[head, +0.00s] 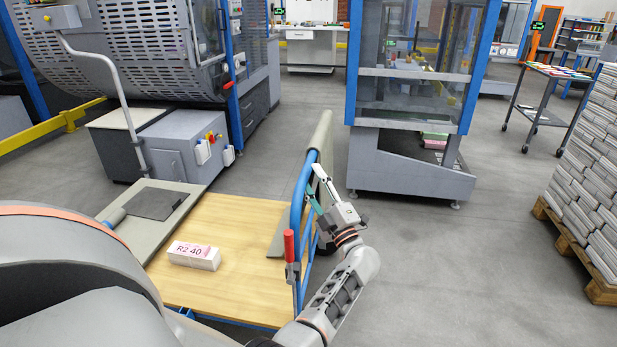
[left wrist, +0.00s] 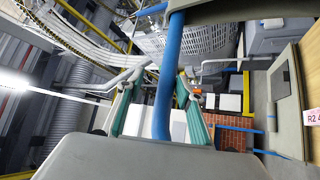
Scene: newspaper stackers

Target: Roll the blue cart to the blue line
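The blue cart has a wooden deck (head: 235,240) and a tall blue handle frame (head: 297,215) at its right end. A white bundle with a pink label "R2 40" (head: 194,255) lies on the deck. My left gripper (head: 313,188) is at the handle's upper right side, its fingers toward the bar. In the left wrist view, the blue bar (left wrist: 165,80) runs between the spread teal fingers (left wrist: 158,100), with a gap visible on the left side. Contact on the right side is unclear. The blue line and my right gripper are not in view.
A blue-framed machine (head: 410,165) stands just beyond the handle. A large grey machine (head: 120,50) and a grey cabinet (head: 175,150) stand behind the cart at left. A pallet of stacked papers (head: 590,160) is at right. Grey floor (head: 470,270) is clear between.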

